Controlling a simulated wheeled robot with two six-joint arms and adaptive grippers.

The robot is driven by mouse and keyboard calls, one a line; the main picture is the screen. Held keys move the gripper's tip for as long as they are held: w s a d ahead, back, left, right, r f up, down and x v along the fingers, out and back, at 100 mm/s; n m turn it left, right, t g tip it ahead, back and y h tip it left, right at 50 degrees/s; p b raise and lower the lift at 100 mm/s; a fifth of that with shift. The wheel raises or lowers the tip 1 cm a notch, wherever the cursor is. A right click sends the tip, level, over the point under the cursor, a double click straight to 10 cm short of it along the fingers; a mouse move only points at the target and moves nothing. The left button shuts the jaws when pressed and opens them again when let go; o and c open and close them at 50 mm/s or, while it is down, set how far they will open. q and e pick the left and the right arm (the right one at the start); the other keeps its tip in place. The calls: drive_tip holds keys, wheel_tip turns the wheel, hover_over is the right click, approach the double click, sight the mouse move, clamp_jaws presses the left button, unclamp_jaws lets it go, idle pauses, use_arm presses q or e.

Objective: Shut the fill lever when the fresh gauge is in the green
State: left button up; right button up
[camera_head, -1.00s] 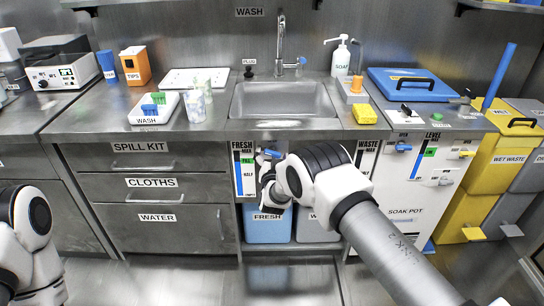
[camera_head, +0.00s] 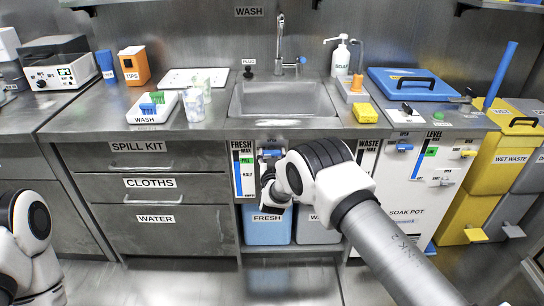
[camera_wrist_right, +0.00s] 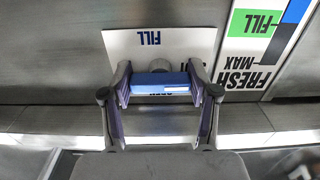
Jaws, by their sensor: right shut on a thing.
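The blue fill lever (camera_wrist_right: 160,82) sits on a white FILL plate (camera_wrist_right: 120,42) in the right wrist view. My right gripper (camera_wrist_right: 162,88) is shut on it, a finger at each side. In the head view this gripper (camera_head: 268,180) is mostly hidden by my own wrist, below the sink front. The fresh gauge (camera_head: 243,170) is left of it. In the wrist view, upside down, the top of the gauge's blue column (camera_wrist_right: 296,12) stands beside the green FILL band (camera_wrist_right: 255,23). My left arm shows at the left edge; its gripper is out of view.
The blue FRESH tank (camera_head: 267,226) stands under the counter, with a grey waste tank (camera_head: 316,228) beside it. The WASTE gauge (camera_head: 367,158) and soak pot panel (camera_head: 405,190) are to the right. Drawers (camera_head: 155,217) are to the left. The sink (camera_head: 283,100) is above.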

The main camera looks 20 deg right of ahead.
drive_tip(key=o, duration=1.2)
drive_tip(key=shift+c, duration=0.2)
drive_tip(key=shift+s, duration=0.1)
drive_tip(key=v, duration=1.1)
drive_tip(key=shift+s, duration=0.35)
drive_tip(key=shift+a, duration=0.15)
